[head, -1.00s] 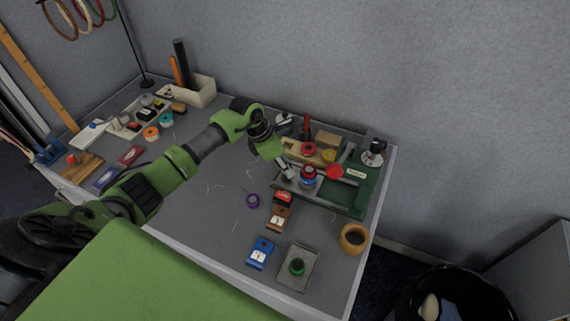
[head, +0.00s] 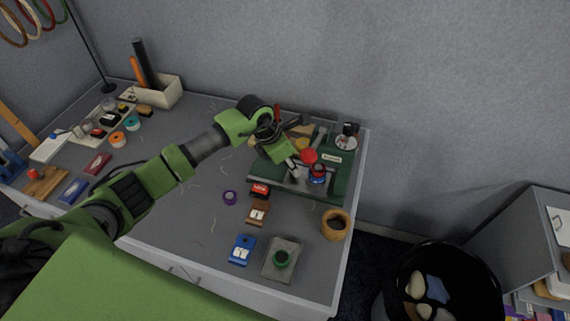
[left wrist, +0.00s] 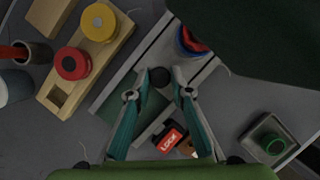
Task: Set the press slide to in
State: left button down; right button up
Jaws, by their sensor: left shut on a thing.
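In the left wrist view this piece (left wrist: 192,40) is partly covered by a dark green part (left wrist: 250,35). My left gripper (head: 291,172) is at the slide's left end. My right gripper is not in view.
A wooden block with red and yellow knobs (left wrist: 100,22) stands beside my gripper. A brown pot (head: 335,225) is near the right edge.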

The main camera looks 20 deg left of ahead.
pick_arm(q)
jog(key=shift+d, duration=0.25)
jog(key=c, duration=1.8)
grip_release()
jog(key=shift+d, duration=0.1)
jog(key=v, duration=1.2)
